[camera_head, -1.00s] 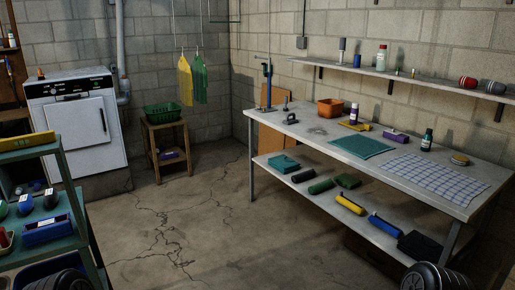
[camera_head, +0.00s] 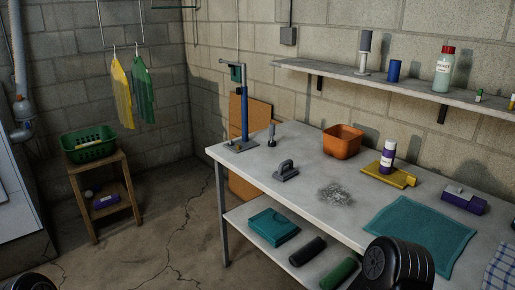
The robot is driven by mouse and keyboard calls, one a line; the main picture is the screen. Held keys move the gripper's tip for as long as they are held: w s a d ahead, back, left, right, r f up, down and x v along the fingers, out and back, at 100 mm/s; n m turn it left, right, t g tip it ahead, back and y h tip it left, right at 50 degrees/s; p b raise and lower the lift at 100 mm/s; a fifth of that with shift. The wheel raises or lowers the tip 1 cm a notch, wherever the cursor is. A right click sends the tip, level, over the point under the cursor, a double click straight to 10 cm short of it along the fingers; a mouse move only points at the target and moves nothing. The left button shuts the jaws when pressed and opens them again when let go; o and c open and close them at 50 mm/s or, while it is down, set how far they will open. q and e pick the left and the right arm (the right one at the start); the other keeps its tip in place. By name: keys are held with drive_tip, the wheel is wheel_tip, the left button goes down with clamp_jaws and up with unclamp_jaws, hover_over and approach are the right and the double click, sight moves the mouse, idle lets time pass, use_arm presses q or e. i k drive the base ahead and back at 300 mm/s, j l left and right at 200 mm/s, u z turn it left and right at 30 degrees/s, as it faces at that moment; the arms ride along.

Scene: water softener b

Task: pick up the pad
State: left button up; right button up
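I cannot tell for sure which thing is the pad. A flat teal cloth-like sheet (camera_head: 420,235) lies at the front right of the workbench top. A grey patch or tangle (camera_head: 335,193), too unclear to name, lies left of it. A dark grey block with a handle (camera_head: 286,171) sits on the bench top further left. A folded teal item (camera_head: 273,226) lies on the lower shelf. Dark rounded parts of my arms show at the bottom edge, the right one overlapping the bench's front edge. Neither gripper's fingers are in view.
The bench (camera_head: 300,205) also holds an orange bin (camera_head: 342,141), a yellow item (camera_head: 388,177) with a purple-and-white bottle (camera_head: 387,156), a purple block (camera_head: 463,200) and a blue upright stand (camera_head: 244,110). A wall shelf (camera_head: 400,82) runs above.

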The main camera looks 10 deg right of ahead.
sight(283, 174)
drive_tip(key=i, duration=1.25)
drive_tip(key=u, duration=0.5)
